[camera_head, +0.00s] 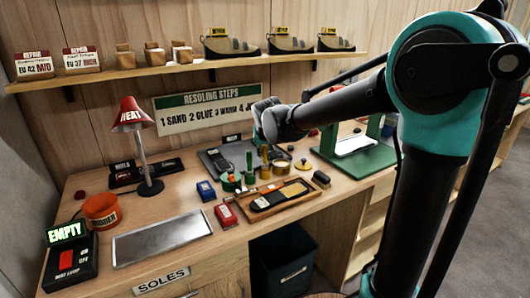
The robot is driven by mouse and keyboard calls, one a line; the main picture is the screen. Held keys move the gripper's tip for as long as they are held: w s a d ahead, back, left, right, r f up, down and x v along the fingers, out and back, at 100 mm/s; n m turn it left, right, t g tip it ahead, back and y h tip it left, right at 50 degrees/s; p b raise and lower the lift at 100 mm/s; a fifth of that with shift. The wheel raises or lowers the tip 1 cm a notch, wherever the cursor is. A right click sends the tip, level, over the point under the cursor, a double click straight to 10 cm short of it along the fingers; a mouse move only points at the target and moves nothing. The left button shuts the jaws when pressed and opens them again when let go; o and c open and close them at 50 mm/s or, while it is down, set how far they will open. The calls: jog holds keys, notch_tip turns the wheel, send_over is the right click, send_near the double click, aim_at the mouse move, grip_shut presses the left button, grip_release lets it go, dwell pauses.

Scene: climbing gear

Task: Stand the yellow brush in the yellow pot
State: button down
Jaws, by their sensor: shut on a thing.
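My gripper (264,138) is over the workbench, at the back of a cluster of small pots. It is shut on what looks like the yellow brush (265,154), an upright yellow piece just below the fingers. Whether the brush's lower end is inside a pot or in front of one is too small to tell.
A wooden tray (250,215) with a shoe sole lies in front of the pots. A yellow disc (304,164) and a green stand (370,165) are right. The metal sheet (160,238) is empty.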

jog(key=c, duration=1.4)
grip_release()
jog(key=shift+o, duration=0.2)
jog(key=v, duration=1.2)
jog(key=shift+w, duration=0.1)
